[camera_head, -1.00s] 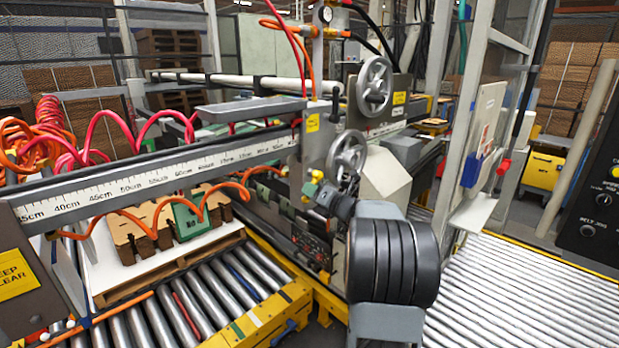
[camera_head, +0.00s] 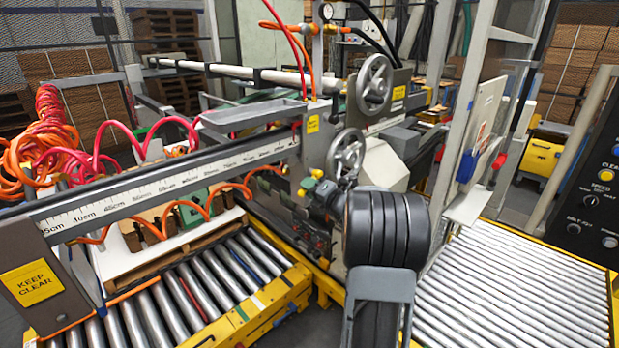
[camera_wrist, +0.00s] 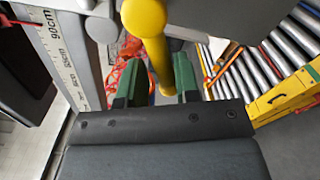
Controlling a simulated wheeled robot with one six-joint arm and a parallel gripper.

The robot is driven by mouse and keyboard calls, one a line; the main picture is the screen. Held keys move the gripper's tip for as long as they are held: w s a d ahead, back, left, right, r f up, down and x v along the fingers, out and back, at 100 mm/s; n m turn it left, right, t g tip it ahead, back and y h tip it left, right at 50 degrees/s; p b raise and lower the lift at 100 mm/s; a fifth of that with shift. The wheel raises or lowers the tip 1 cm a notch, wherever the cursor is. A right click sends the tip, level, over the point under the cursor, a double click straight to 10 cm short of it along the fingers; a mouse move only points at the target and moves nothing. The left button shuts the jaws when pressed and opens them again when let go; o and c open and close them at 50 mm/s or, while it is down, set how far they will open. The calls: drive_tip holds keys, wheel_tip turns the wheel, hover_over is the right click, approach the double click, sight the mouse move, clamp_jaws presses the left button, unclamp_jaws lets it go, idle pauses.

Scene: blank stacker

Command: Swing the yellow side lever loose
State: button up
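The yellow side lever (camera_wrist: 148,25) hangs down from the top in the wrist view, a thick round bar with a thinner lower part. Its lower part lies between the two green fingers of my gripper (camera_wrist: 158,86), closer to the right finger. The fingers are apart; I cannot tell whether either touches the lever. In the head view a small yellow part (camera_head: 307,184), apparently the lever, shows on the machine's side below the handwheels, just left of my black arm joint.
A ruler beam (camera_head: 190,180) runs left from the machine, with coiled orange hoses (camera_head: 40,150) around it. Two metal handwheels (camera_head: 374,84) sit above the lever. Roller conveyors (camera_head: 520,285) lie on both sides. A control panel (camera_head: 595,200) stands at the right edge.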

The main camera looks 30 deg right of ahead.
drive_tip(key=s+d+r+m+p, duration=0.1)
drive_tip(key=s+m+p, duration=0.2)
drive_tip(key=s, duration=0.6)
drive_tip(key=shift+r+p, duration=0.25)
drive_tip(key=shift+p, duration=0.5)
idle(0.6)
drive_tip(key=shift+d, duration=0.1)
idle(0.5)
